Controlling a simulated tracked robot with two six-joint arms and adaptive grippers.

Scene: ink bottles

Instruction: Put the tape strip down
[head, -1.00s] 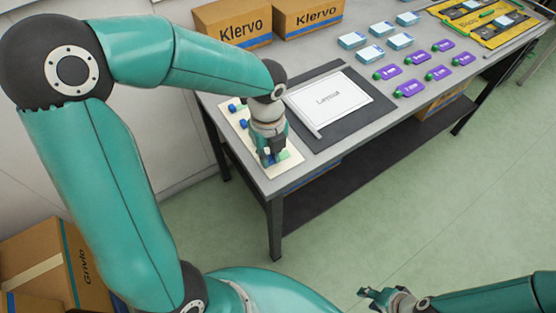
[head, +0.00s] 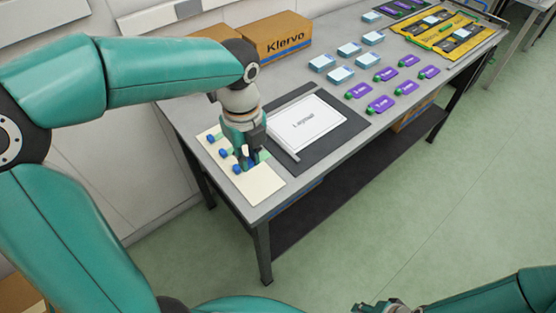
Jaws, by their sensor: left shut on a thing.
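My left gripper (head: 249,168) points down over the cream board (head: 262,188) at the table's near left corner. It is shut on the tape strip, a small pale piece (head: 246,151) that is mostly hidden by the fingers. Whether the strip touches the board cannot be told. Several blue-capped items (head: 224,153) lie in a row on the board, close to the gripper's left side. My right gripper (head: 376,308) shows only partly at the bottom edge, away from the table; its jaws are unclear.
A dark mat (head: 350,124) with a white printed sheet (head: 306,123) lies right of the board. Purple labelled items (head: 380,104) and pale blue boxes (head: 322,63) stand farther right. A Klervo carton (head: 275,38) stands at the back. The board's near end is bare.

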